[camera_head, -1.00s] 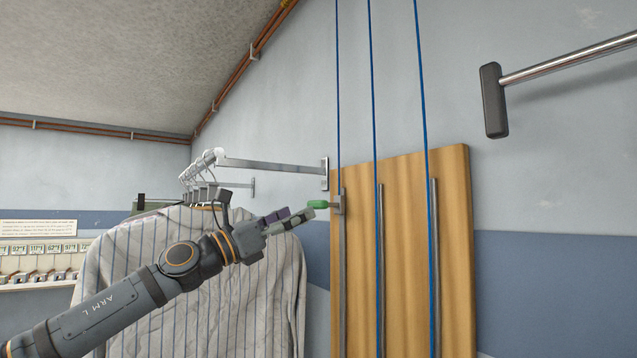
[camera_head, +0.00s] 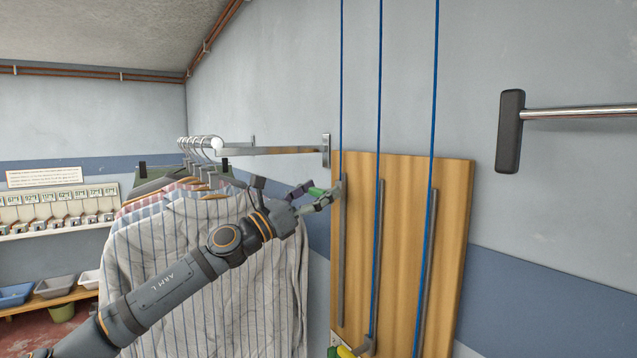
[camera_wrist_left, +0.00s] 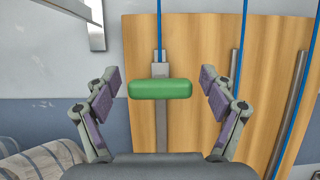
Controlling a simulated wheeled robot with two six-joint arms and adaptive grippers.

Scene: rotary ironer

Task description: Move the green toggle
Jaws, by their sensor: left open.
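The green toggle (camera_wrist_left: 160,89) is a rounded green bar on a grey slider at the top of the leftmost metal track of a wooden board (camera_head: 400,170). In the left wrist view it lies level between the open fingers of my left gripper (camera_wrist_left: 162,92), with a gap on each side. In the head view my left gripper (camera_head: 313,193) is at the board's upper left edge, and the green toggle (camera_head: 316,191) shows only in part between the fingers. My right gripper is not in view.
Striped shirts (camera_head: 200,260) hang on a rail (camera_head: 270,150) just left of the board, behind my left arm. Blue cords run up from the tracks. A yellow toggle (camera_head: 346,352) shows at the bottom edge. A dark-ended metal bar (camera_head: 512,130) juts in at right.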

